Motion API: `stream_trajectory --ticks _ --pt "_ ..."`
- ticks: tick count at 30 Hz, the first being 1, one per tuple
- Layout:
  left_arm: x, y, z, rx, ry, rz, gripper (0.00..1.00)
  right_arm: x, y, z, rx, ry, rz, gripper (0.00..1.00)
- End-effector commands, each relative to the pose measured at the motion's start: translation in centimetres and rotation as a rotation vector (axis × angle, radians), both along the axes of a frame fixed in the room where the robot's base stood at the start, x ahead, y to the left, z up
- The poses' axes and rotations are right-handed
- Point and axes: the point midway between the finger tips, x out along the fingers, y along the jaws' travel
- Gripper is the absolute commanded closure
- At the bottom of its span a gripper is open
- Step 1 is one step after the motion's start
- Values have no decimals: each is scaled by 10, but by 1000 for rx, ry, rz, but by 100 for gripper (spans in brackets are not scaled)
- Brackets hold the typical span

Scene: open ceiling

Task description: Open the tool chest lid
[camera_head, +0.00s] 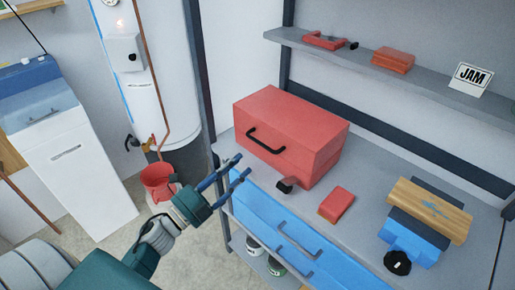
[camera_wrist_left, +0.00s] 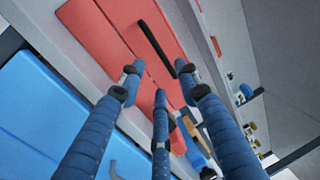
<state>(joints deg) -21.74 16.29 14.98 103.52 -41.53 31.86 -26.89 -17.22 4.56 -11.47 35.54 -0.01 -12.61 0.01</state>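The red tool chest (camera_head: 305,125) stands on the grey workbench with its lid (camera_head: 290,108) down. A black handle (camera_head: 265,143) is on its front face. In the left wrist view the red chest (camera_wrist_left: 95,35) and black handle (camera_wrist_left: 152,42) lie beyond the fingers. My left gripper (camera_head: 243,165) is open and empty, in front of the chest and lower left of the handle, apart from it. Its three blue fingers (camera_wrist_left: 160,78) are spread in the left wrist view. My right gripper is not in view.
A small red box (camera_head: 336,204) and a dark-and-red item (camera_head: 288,184) lie before the chest. A blue vise (camera_head: 410,238) with a wooden board (camera_head: 430,208) is at the right. Blue drawers (camera_head: 270,225) sit under the bench top. A shelf (camera_head: 420,80) runs behind, above the bench.

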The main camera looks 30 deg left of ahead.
Motion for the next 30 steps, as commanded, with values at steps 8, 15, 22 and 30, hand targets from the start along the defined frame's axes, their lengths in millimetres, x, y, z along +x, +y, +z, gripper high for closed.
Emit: stream_trajectory --ticks 8,15,22,30 --pt "52 -16 14 -6 -1 1 66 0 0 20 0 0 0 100" --pt "79 -25 17 -6 1 2 66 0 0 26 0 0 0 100" --pt "84 -27 16 -5 3 1 66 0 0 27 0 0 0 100" --pt "83 -27 16 -6 3 1 92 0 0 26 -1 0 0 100"
